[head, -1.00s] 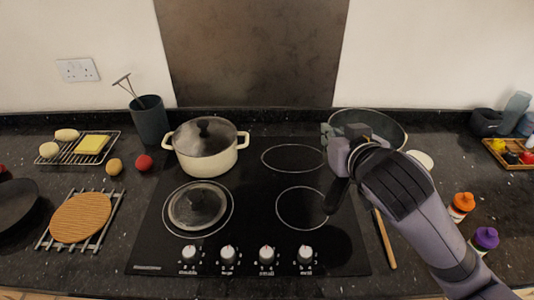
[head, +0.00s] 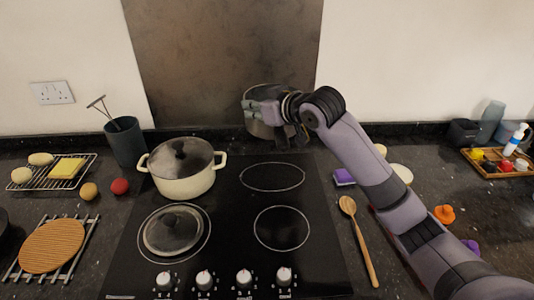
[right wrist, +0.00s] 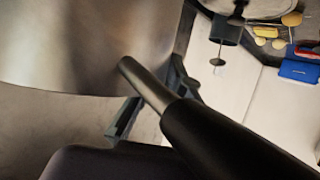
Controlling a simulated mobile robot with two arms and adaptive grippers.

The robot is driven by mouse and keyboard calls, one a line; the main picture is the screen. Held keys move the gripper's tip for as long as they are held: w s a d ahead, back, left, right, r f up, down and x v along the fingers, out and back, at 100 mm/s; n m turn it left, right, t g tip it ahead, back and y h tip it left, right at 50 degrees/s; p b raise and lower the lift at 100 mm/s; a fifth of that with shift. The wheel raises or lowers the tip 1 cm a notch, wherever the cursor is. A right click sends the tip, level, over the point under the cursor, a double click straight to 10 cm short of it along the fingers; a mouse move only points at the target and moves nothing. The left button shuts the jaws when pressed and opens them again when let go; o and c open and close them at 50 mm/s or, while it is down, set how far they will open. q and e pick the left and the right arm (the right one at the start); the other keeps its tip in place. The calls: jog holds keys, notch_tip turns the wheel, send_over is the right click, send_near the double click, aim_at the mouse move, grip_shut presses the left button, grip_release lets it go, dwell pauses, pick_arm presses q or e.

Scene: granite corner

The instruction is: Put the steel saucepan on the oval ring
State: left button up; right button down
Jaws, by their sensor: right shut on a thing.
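The steel saucepan (head: 264,130) is held up over the back edge of the hob, against the splashback in the head view, partly hidden by my gripper. Its steel wall (right wrist: 90,45) and dark handle (right wrist: 215,130) fill much of the right wrist view. My right gripper (head: 262,107) is shut on the saucepan; its fingers (right wrist: 150,98) show beside the handle in the right wrist view. The oval ring (head: 272,177) is the back right marking on the black hob. It is bare and lies nearer the front than the saucepan. My left gripper is not in view.
A cream lidded pot (head: 183,172) stands left of the oval ring. A lid (head: 173,231) lies on the front left ring. The round front right ring (head: 281,228) is clear. A wooden spoon (head: 358,240) and purple sponge (head: 344,177) lie right of the hob.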

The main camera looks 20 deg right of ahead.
notch_tip(320, 180, down, 19)
jog(key=p, duration=0.2)
jog(key=shift+r+p, duration=0.1)
jog(key=shift+p, duration=0.25)
jog(key=c, duration=2.1)
grip_release()
jog(key=shift+s+f, duration=0.1)
jog(key=shift+f, duration=0.25)
jog(key=o, duration=0.4)
jog(key=shift+s+r, duration=0.1)
jog(key=b+v, duration=0.1)
jog(key=v, duration=1.1)
jog(key=shift+b, duration=0.4)
